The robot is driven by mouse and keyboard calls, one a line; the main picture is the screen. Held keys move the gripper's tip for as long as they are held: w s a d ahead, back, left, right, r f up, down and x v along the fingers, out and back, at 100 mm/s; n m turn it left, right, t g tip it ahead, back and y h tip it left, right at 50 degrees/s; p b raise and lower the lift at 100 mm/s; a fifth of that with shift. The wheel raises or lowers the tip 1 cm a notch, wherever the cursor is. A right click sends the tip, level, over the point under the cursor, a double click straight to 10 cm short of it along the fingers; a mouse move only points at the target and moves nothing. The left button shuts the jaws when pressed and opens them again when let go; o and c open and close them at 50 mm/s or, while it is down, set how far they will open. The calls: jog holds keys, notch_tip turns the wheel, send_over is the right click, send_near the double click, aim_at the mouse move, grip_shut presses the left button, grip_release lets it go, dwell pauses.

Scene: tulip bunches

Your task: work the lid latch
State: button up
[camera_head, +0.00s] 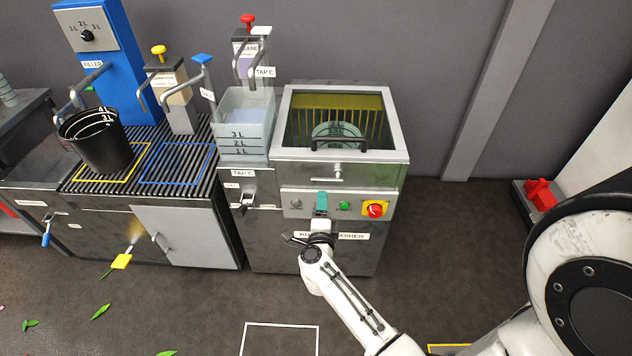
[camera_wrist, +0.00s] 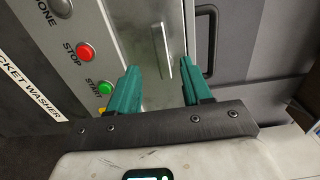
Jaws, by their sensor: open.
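The bucket washer (camera_head: 330,235) stands against the wall, its framed glass lid (camera_head: 398,130) down over the top. A dark lid handle (camera_head: 340,142) lies near its front edge; it also shows in the wrist view (camera_wrist: 213,40). The lid latch (camera_head: 324,180) is a small silver bar on the front, under the lid. In the wrist view the latch (camera_wrist: 162,55) lies ahead, between the lines of the two teal fingers. My gripper (camera_head: 321,203) is open and empty in front of the control panel; in the wrist view its fingers (camera_wrist: 160,82) look apart from the latch.
Close by are the red stop button (camera_wrist: 84,52), green start button (camera_wrist: 105,88) and red-yellow switch (camera_head: 375,209). A clear water tank (camera_head: 243,125) with taps stands left of the lid. A black bucket (camera_head: 95,140) stands on the grate. Leaves lie on the floor.

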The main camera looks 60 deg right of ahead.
aim_at(323, 183)
jog(key=x, duration=0.9)
jog(key=shift+w+d+b, duration=0.1)
jog(key=shift+d+b, duration=0.15)
jog(key=shift+b, duration=0.05)
jog(key=shift+c, duration=0.4)
grip_shut()
